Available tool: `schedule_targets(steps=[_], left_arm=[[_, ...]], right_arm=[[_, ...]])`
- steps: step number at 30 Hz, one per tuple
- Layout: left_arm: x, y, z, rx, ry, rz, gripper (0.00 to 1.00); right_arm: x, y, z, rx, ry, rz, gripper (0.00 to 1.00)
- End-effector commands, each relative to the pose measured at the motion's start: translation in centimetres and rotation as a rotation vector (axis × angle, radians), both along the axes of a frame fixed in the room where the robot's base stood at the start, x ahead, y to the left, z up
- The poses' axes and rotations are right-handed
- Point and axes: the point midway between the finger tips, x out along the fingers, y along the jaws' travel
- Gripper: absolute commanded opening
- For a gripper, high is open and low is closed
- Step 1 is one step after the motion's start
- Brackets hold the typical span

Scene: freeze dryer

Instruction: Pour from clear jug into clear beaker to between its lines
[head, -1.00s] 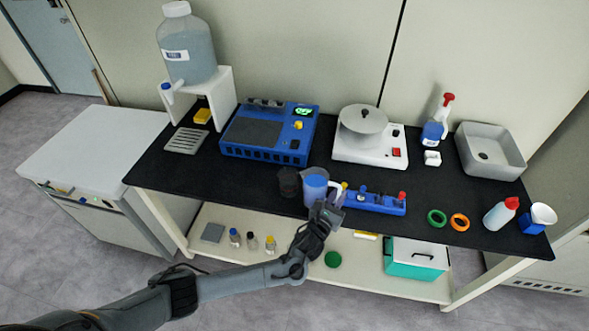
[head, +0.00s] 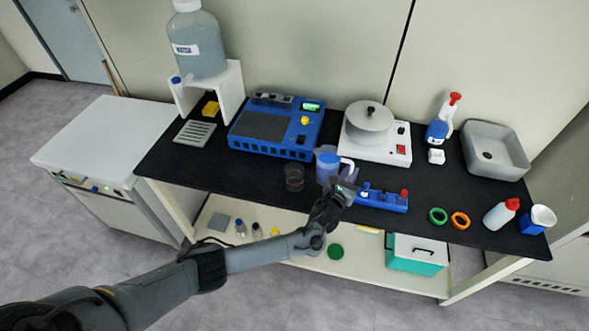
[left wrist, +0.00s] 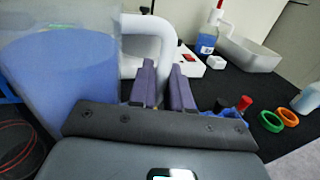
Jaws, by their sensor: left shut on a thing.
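The clear jug (head: 327,167) holds blue liquid and has a white handle (left wrist: 150,35). It looks upright and appears held a little above the black bench, just right of the clear beaker. My left gripper (head: 345,187) is shut on the jug's handle, with its two fingers (left wrist: 164,85) around it in the left wrist view. The jug's blue liquid (left wrist: 60,90) fills the left of that view. The clear beaker (head: 294,178) stands on the bench near its front edge and looks empty. Red curved lines, probably the beaker's, show at lower left in the left wrist view (left wrist: 16,145). My right gripper is out of view.
A blue rack (head: 382,200) sits right of the jug. A blue device (head: 272,128) and a white device with a round top (head: 375,140) stand behind. Green (head: 438,215) and orange (head: 460,220) rings lie to the right. Bare bench (head: 210,165) lies left of the beaker.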

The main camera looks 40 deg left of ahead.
Motion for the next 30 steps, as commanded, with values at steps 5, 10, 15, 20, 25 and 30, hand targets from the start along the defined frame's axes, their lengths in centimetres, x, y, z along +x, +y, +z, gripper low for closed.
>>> schedule_targets(steps=[5,10,15,20,25,30], left_arm=[[0.0,0.2,-0.5,-0.040,-0.016,0.001,0.00],[-0.2,0.6,-1.2,-0.113,-0.042,0.001,0.00],[-0.3,1.0,-1.1,-0.193,-0.072,0.000,0.00],[-0.5,1.6,-1.1,-0.269,-0.099,0.001,0.00],[-0.7,2.2,-0.7,-0.350,-0.129,0.001,0.00],[-0.8,2.5,-0.2,-0.380,-0.140,0.000,0.00]], right_arm=[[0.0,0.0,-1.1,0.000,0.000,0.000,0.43],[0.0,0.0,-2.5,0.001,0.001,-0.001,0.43],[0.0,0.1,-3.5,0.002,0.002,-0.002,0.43],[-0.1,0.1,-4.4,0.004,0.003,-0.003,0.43],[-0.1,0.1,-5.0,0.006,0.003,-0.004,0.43],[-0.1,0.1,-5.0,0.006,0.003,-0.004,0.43]])
